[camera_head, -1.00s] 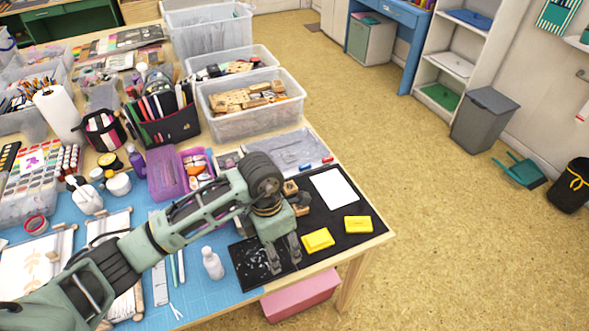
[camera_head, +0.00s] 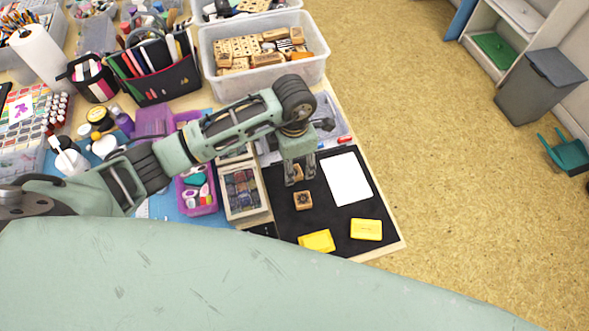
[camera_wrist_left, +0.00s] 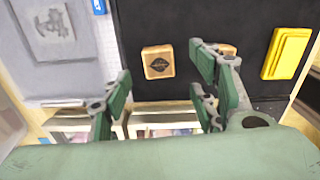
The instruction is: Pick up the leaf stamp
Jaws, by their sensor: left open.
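The leaf stamp, a small wooden block with a dark leaf-like mark, lies on the black mat (camera_head: 329,212). It shows clearly in the left wrist view (camera_wrist_left: 158,62). In the head view it is partly hidden between the fingers of my left gripper (camera_head: 299,177). The left gripper is open and empty, pointing down over this stamp; in the left wrist view its fingers (camera_wrist_left: 160,78) stand apart on either side of the stamp. A second wooden stamp (camera_head: 303,200) with a dark round mark lies just nearer. My right gripper is not in view.
Two yellow inkpads (camera_head: 366,229) (camera_head: 317,240) lie at the mat's near side, and a white sheet (camera_head: 347,179) lies to the right. A compartment box (camera_head: 243,190) and a purple tray (camera_head: 198,196) stand left. A bin of stamps (camera_head: 318,68) stands behind.

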